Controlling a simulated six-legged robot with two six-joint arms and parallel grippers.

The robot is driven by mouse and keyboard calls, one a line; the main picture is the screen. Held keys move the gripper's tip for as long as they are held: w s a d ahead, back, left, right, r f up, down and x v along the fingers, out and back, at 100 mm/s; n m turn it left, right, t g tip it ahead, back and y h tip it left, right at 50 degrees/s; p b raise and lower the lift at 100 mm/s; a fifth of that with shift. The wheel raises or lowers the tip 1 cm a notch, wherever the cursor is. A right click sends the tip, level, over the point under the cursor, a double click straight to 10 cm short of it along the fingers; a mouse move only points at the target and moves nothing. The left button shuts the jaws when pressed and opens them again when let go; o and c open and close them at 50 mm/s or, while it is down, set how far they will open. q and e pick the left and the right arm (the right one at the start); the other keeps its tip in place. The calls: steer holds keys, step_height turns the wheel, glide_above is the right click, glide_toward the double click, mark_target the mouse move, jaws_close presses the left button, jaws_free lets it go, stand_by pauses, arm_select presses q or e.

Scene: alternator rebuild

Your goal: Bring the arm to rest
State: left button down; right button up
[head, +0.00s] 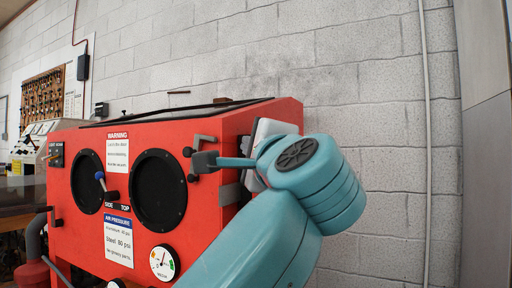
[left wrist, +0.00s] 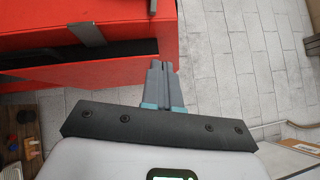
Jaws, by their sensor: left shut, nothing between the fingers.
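My left gripper (head: 204,162) is in front of the red cabinet's right part in the head view, its dark fingers pointing left. My teal arm rises from the bottom of that view and bends at a large round joint. In the left wrist view the grey fingers (left wrist: 158,72) are together, with nothing between them. They show beside the red cabinet's edge, with floor behind them; I cannot tell the exact gap to the cabinet. My right gripper is in neither view.
The red blasting cabinet (head: 86,225) has two round black ports, labels and a gauge (head: 163,262). A pale block wall (head: 390,120) stands behind. A tool board (head: 44,98) hangs at far left. Tiled floor (left wrist: 240,75) is clear right of the cabinet in the wrist view.

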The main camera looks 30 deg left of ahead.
arm_select(q)
steer(key=shift+a, duration=0.15)
steer(key=shift+s, duration=0.1)
